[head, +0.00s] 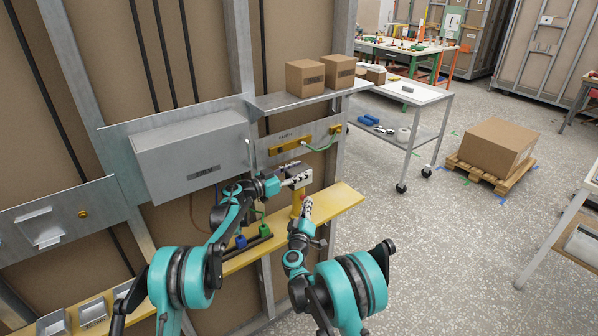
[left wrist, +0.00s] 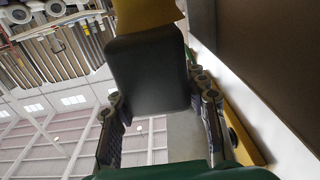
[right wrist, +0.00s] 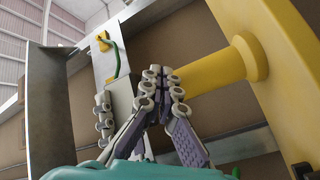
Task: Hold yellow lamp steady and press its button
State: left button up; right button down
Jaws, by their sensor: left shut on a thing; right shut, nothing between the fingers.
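The yellow lamp (head: 296,210) stands on the yellow shelf (head: 337,200), its post partly hidden by my grippers. In the right wrist view its yellow post (right wrist: 215,73) meets the shelf at a round flange. My left gripper (head: 298,176) is at the lamp's upper end. In the left wrist view its fingers are shut on a dark grey block (left wrist: 150,75), the lamp's head, with a yellow part (left wrist: 145,15) beyond it. My right gripper (head: 306,205) is shut and empty beside the post; its fingertips (right wrist: 163,82) overlap the post's end in the right wrist view. The button is not visible.
A grey wall box (head: 192,155) is left of the lamp. Above are a metal shelf with two cardboard boxes (head: 305,77) and a yellow fitting (head: 290,146) with a green cable. Blue and green connectors (head: 264,230) sit left on the yellow shelf.

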jog(key=shift+w+a, duration=0.15)
jog(key=shift+w, duration=0.1)
dwell(0.4)
jog(key=shift+s+d, duration=0.25)
jog(key=shift+s, duration=0.25)
jog(key=s+d, duration=0.2)
jog(key=s, duration=0.1)
jog(key=s+d, duration=0.1)
jog(key=shift+s+d, duration=0.25)
jog(key=shift+s, duration=0.1)
dwell(0.3)
pick_arm(q)
jog(key=o, duration=1.5)
